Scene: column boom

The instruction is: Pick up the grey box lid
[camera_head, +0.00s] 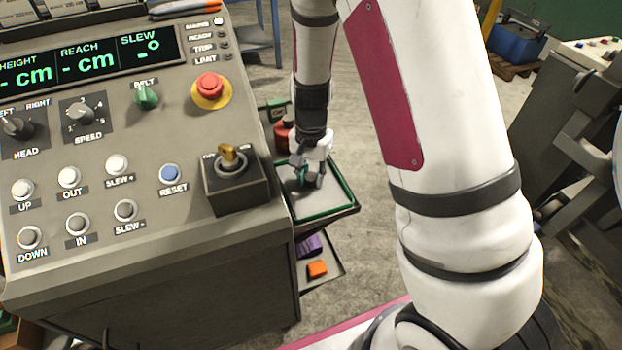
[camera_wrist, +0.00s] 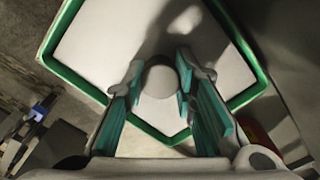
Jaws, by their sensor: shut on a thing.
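The grey box lid (camera_head: 322,195) is a flat pale grey panel with a round knob (camera_wrist: 160,81) on it. It lies inside a green rim (camera_wrist: 251,97); I cannot tell whether the rim belongs to the lid or to what is under it. My gripper (camera_head: 305,178) points down at the panel just right of the control console. In the wrist view, the teal-padded fingers of my gripper (camera_wrist: 160,78) stand on both sides of the knob and are shut on it. The fingers hide part of the panel.
The control console (camera_head: 140,240) with knobs and buttons stands close on the left. A red object (camera_head: 283,136) is beside the green rim. A purple item (camera_head: 310,246) and an orange item (camera_head: 317,269) lie on a lower shelf. Open floor shows to the right.

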